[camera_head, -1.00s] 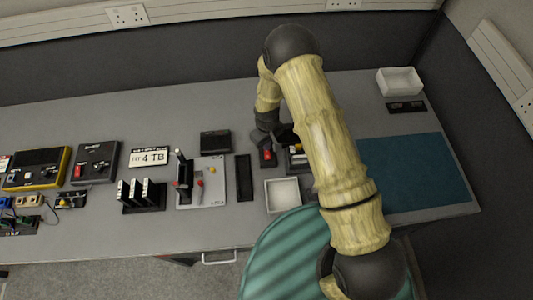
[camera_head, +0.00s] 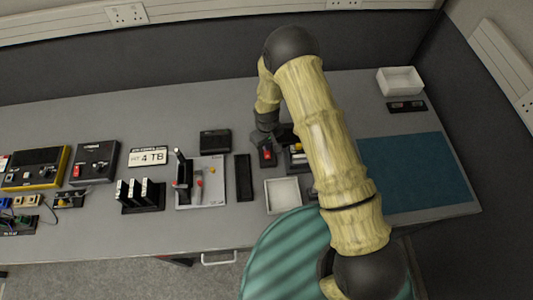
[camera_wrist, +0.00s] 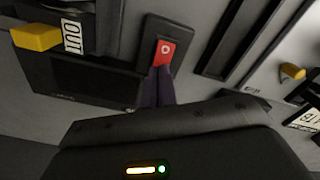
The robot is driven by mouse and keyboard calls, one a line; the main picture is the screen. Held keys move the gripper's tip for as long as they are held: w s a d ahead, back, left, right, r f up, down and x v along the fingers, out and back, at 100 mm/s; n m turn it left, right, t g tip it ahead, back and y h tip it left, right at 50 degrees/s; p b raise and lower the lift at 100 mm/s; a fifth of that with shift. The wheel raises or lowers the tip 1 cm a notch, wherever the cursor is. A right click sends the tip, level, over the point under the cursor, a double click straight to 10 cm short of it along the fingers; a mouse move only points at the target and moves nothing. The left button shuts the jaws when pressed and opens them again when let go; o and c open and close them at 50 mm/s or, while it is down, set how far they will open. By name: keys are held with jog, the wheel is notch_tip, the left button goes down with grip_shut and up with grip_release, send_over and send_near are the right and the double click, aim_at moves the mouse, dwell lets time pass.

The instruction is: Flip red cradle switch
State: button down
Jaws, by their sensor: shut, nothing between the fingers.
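The red switch (camera_head: 267,153) is a small rocker on a dark base, just below my gripper in the head view. In the wrist view the red rocker (camera_wrist: 166,52) shows a white circle mark and sits in a black plate. My gripper (camera_wrist: 158,75) is shut and empty, with its fingertips at the near edge of the red rocker. I cannot tell whether they touch it. In the head view my arm hides the fingertips and part of the unit to the right.
A black unit with a yellow tab (camera_wrist: 36,36) stands close to the left of the switch in the wrist view. In the head view a white tray (camera_head: 283,195) lies in front, a black slotted strip (camera_head: 243,178) to the left, and a teal mat (camera_head: 418,172) to the right.

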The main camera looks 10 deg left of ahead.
jog(key=shift+f+b, duration=0.4)
jog(key=shift+f, duration=0.15)
jog(key=shift+r, duration=0.15)
jog(key=shift+r+p, duration=2)
jog(key=shift+r, duration=1.4)
